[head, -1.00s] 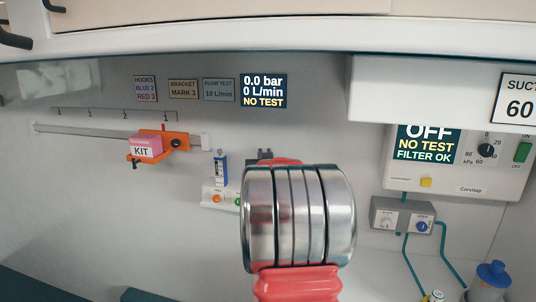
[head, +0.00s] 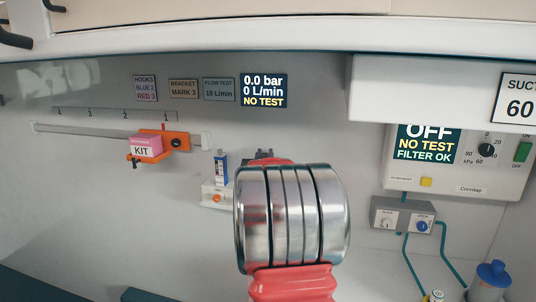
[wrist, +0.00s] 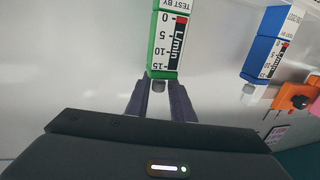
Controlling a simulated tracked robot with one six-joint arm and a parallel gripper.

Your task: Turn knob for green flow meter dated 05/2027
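In the wrist view a green flow meter (wrist: 168,45) shows inverted, with a 0–15 L/min scale and a "TEST BY" label whose date is cut off. Its small grey knob (wrist: 158,86) is between my fingertips. My gripper (wrist: 160,92) is open, its two dark fingers either side of the knob; I cannot tell whether either touches. In the head view my own arm hides the green flow meter and the fingers. A blue flow meter (wrist: 270,45) with a white knob (wrist: 250,97) is to the right; it also shows in the head view (head: 221,168).
An orange bracket (head: 173,143) holds a pink KIT box (head: 146,146) on a wall rail. A display (head: 263,90) reads 0.0 bar, 0 L/min, NO TEST. A suction panel (head: 465,160) reads OFF at the right. A white overhang (head: 440,90) juts out above it.

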